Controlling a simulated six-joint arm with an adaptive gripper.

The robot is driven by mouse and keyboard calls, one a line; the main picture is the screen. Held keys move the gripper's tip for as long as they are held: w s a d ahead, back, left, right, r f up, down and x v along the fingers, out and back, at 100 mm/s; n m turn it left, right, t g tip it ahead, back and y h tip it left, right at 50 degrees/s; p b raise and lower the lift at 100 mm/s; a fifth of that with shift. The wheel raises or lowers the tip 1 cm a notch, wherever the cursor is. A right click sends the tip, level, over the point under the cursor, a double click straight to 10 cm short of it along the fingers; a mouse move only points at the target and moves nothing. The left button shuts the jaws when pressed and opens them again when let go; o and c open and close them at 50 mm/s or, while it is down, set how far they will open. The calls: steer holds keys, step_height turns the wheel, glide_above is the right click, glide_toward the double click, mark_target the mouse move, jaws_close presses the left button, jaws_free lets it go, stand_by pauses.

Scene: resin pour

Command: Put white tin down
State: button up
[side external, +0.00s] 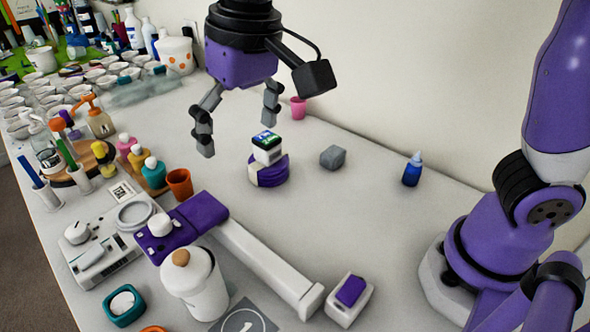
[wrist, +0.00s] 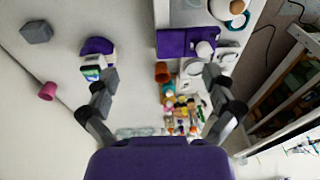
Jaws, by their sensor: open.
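I cannot tell for sure that this is the tin named in the task. My gripper (side external: 238,135) is open, with its fingers spread wide and nothing between them. It hangs above the table, to the left of and above the tin. The wrist view also shows both fingers (wrist: 160,80) apart.
A grey block (side external: 333,157), a blue bottle (side external: 413,169) and a pink cup (side external: 298,108) stand to the right and behind. Bottles and cups crowd the left.

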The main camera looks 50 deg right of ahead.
steer(key=s+d+f+t, duration=0.2)
steer(key=s+d, duration=0.2)
steer(key=d, duration=0.4)
steer(key=s+d+f+t, duration=0.2)
steer(key=s+d, duration=0.2)
steer(key=d, duration=0.5)
steer(key=shift+s+h, duration=0.35)
steer(key=shift+h, duration=0.05)
